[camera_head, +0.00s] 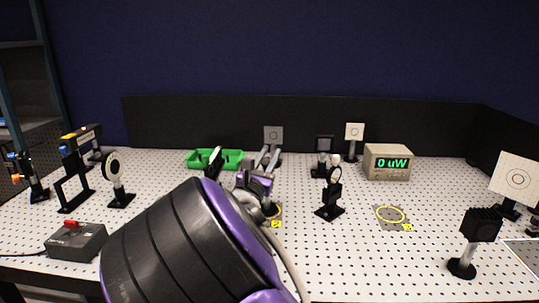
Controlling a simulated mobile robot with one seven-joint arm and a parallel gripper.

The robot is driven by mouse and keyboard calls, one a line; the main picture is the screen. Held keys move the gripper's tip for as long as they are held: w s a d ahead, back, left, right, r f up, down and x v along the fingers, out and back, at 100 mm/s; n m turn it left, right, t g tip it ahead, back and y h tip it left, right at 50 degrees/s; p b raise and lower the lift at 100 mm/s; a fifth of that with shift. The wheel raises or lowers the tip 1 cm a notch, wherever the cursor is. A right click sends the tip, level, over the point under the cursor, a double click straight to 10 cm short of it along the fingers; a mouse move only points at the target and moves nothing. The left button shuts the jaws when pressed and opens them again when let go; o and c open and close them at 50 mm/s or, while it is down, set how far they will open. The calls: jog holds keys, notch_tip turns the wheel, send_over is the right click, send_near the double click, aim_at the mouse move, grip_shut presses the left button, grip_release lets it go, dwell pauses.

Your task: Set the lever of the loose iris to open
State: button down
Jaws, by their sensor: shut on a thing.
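My gripper (267,158) reaches away from me over the middle of the board, with its two grey fingers pointing up and back. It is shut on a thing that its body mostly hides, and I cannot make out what. A black-mounted iris (334,175) stands upright on a black base to the right, apart from my gripper. A dark, tilted, disc-like part with a pale edge (214,162) shows just left of my gripper. I cannot tell whether it is the loose iris or is held. No lever setting can be read.
A green bin (230,159) lies behind. A meter (388,162) reads 0 uW. A pale-faced disc mount (113,167) and a grey box (76,242) stand left. A black block on a post (481,225) stands right.

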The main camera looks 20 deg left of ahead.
jog(key=c, duration=0.6)
grip_release()
jog(key=shift+c, duration=0.2)
jog(key=p+v, duration=0.1)
jog(key=v, duration=1.6)
jog(key=shift+s, duration=0.25)
